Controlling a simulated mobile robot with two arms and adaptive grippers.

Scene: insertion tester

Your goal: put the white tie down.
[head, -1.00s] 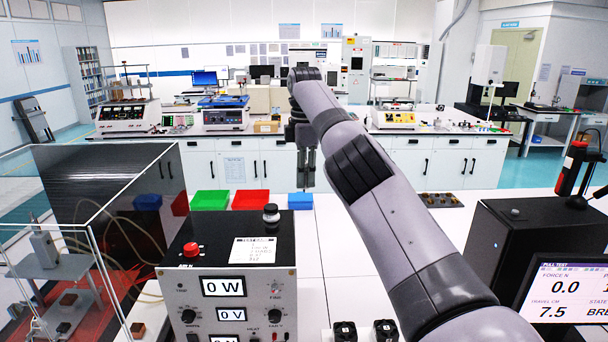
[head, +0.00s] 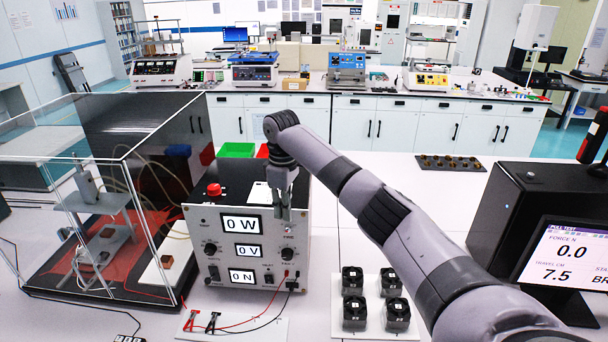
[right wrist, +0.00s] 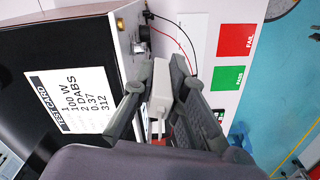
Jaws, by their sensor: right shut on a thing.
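My right gripper (head: 284,212) points down in the head view, in front of the upper right of the power supply's face. In the right wrist view its two fingers (right wrist: 160,100) are shut on a small pale white piece, which I take to be the white tie (right wrist: 161,84). A thin pale strip runs down from its block-like end. The tie cannot be made out in the head view, and the fingers hide part of it in the right wrist view. My left gripper is not in view.
The power supply (head: 230,230) has a red button and a test card on top. Red and black clips (head: 200,318) lie on a white plate. Several black fans (head: 355,312) stand to the right. A clear enclosure (head: 110,150) is at left, a pull-test monitor (head: 565,255) at right.

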